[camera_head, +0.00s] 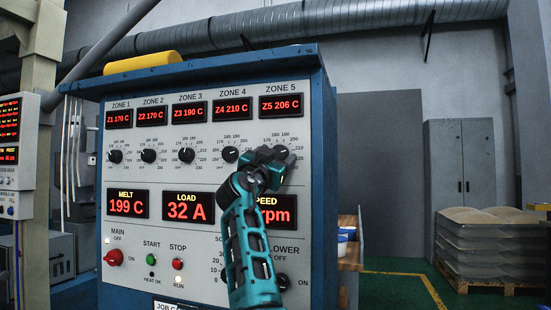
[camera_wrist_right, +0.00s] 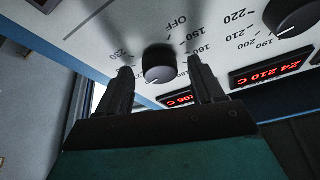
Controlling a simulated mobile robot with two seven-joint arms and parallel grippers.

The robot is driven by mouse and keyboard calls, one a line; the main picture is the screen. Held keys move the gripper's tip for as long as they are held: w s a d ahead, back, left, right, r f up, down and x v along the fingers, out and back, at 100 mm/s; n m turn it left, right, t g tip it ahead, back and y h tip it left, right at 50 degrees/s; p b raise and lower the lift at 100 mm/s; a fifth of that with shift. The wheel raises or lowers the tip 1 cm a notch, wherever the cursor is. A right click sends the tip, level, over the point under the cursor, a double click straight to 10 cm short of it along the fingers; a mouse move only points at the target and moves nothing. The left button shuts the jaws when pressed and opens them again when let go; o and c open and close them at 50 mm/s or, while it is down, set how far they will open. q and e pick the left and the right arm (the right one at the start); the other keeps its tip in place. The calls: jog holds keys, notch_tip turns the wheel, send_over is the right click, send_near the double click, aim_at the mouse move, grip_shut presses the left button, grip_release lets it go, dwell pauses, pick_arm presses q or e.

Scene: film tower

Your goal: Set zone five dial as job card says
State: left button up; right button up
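The zone five dial (camera_head: 282,154) is a black knob at the upper right of the control panel, partly covered by my right gripper (camera_head: 272,154) in the head view. In the right wrist view the dial (camera_wrist_right: 160,66) sits between the two fingertips of my right gripper (camera_wrist_right: 161,68), with a gap on each side. The gripper is open and holds nothing. The zone five display (camera_head: 281,105) reads 206 C. A job card label (camera_head: 171,305) shows at the bottom edge of the head view; the card's text is cut off. My left gripper is not in view.
The zone four dial (camera_head: 230,154) is close on the left; its display (camera_head: 233,108) reads 210 C. My right arm covers part of the speed display (camera_head: 278,216). A yellow object (camera_head: 142,63) lies on top of the cabinet. Stacked sacks (camera_head: 490,245) stand on the right.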

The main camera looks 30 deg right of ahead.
jog(key=shift+a, duration=0.1)
jog(key=v, duration=1.2)
jog(key=shift+s+a+f+b, duration=0.2)
jog(key=shift+a+b, duration=0.1)
jog(key=shift+b, duration=0.15)
